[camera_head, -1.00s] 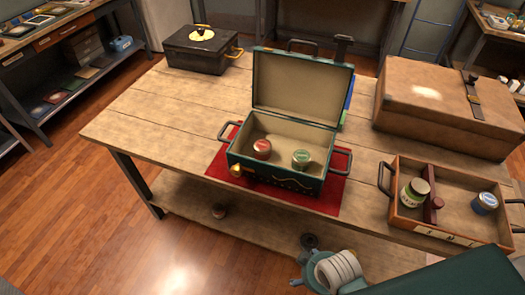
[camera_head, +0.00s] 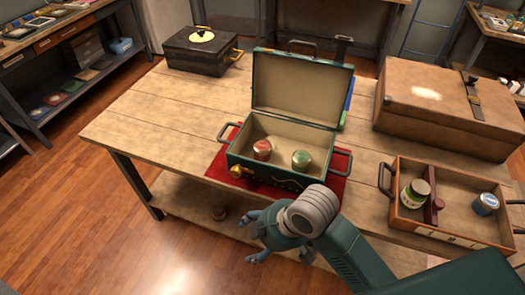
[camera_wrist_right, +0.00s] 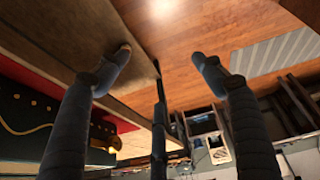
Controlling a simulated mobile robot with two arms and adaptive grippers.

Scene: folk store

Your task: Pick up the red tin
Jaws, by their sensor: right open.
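A red tin (camera_head: 262,150) with a pale lid stands inside the open teal case (camera_head: 275,178), on its left side. A green tin (camera_head: 301,160) stands to its right in the same case. My right gripper (camera_head: 252,238) is open and empty, in front of the table edge and below the case, apart from the red tin. In the right wrist view its two fingers (camera_wrist_right: 160,55) are spread wide with nothing between them. The case's front (camera_wrist_right: 25,118) shows at the left there; the red tin does not. My left gripper is not in view.
The case sits on a red mat (camera_head: 217,165), with its lid raised at the back. A brown case (camera_head: 440,110) and a black box (camera_head: 200,52) stand behind. The table's left is clear.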

